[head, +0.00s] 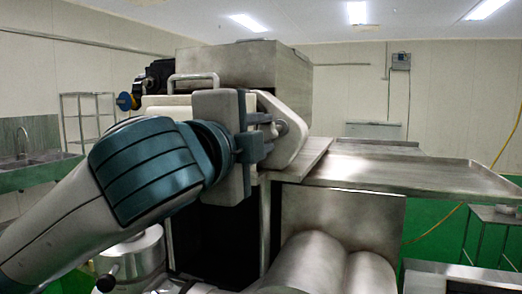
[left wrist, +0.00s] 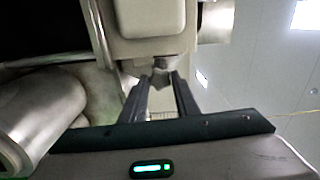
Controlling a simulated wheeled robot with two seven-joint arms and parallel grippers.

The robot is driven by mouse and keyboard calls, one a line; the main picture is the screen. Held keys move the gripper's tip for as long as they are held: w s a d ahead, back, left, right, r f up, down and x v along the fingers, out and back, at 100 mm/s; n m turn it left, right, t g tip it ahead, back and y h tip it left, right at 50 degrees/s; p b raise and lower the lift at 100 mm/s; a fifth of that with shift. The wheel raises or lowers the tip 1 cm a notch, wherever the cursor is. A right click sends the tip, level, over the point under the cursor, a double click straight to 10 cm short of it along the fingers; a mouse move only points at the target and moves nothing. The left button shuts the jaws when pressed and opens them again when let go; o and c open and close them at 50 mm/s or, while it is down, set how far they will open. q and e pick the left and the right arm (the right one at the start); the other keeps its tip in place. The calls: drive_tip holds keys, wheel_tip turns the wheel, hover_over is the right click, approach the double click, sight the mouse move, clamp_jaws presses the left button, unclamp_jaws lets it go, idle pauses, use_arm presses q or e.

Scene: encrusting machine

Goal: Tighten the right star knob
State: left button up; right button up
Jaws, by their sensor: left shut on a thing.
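The right star knob (left wrist: 160,77) is a small grey lobed knob in the left wrist view, under a pale block of the machine. The two dark fingers of my left gripper (left wrist: 157,84) are shut on it, one at each side. In the head view my left gripper (head: 268,134) reaches from the left to the pale side plate (head: 291,145) of the encrusting machine. The knob is largely hidden there by the fingers. My right gripper does not show.
A steel hopper box (head: 243,65) tops the machine, with a handle (head: 193,78) in front. A blue knob (head: 124,101) sits at its left. A flat steel tray (head: 410,175) extends right of my gripper. Steel cylinders (head: 310,262) lie below.

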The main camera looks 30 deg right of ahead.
use_arm(q)
drive_tip(key=shift+n+b, duration=0.6)
drive_tip(key=shift+n, duration=0.5)
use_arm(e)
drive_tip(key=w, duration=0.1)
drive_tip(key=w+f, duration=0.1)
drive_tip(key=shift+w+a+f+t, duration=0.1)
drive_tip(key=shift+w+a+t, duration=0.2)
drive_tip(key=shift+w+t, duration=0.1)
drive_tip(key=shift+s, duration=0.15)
use_arm(q)
drive_tip(key=o, duration=1)
drive_tip(key=shift+o, duration=0.2)
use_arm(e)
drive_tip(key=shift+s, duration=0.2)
use_arm(q)
drive_tip(key=shift+a, duration=0.1)
